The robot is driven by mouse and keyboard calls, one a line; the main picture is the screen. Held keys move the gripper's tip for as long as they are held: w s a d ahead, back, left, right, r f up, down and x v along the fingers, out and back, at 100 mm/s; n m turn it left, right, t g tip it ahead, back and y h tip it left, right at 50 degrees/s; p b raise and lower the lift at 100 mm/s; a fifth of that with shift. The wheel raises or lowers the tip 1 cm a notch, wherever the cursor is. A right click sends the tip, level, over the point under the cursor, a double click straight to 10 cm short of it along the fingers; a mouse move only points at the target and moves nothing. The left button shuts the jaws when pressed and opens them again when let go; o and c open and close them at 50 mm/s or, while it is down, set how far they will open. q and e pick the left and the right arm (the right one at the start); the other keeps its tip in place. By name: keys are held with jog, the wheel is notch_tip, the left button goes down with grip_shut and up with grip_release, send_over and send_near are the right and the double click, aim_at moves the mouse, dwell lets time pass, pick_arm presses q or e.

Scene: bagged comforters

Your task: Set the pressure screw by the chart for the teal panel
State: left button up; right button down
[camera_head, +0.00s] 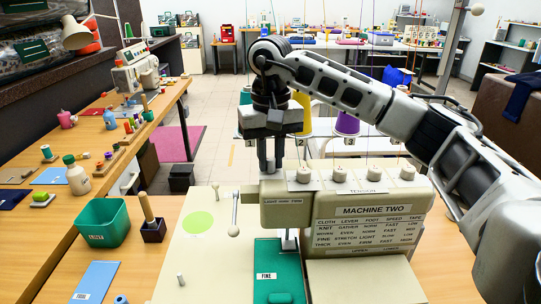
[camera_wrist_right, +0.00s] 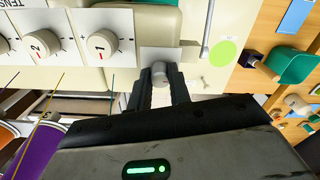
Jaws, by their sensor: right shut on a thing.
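My right gripper (camera_head: 270,168) points down at the left top of the sewing machine (camera_head: 290,216). In the wrist view its fingers (camera_wrist_right: 160,88) are shut on a small grey screw knob (camera_wrist_right: 159,70), seemingly the pressure screw. The head view hides this knob behind the fingers. The teal panel (camera_head: 268,262), labelled FINE, lies under the needle area. The chart (camera_head: 368,233), headed MACHINE TWO, is on the machine front; its FINE row appears to read STRETCH, LIGHT, SLOW. A small label (camera_head: 283,201) beside it seems to read LIGHT OVER FIRM. My left gripper is not in view.
Several tension dials (camera_head: 339,174) line the machine top, just right of my gripper, with threads rising above them. A lever (camera_head: 234,215) hangs at the machine's left. A green bin (camera_head: 103,222) and a wooden-handled tool (camera_head: 150,218) stand further left.

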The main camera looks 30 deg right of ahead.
aim_at(271, 159)
dwell(0.3)
jog(key=c, duration=1.3)
grip_release()
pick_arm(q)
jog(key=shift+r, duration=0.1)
pick_arm(e)
jog(key=shift+r, duration=0.1)
pick_arm(q)
jog(key=p, duration=0.1)
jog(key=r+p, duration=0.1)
jog(key=p, duration=0.1)
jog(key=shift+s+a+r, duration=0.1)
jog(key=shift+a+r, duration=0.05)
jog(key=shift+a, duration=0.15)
pick_arm(e)
notch_tip(271, 159, up, 16)
jog(key=shift+f, duration=0.2)
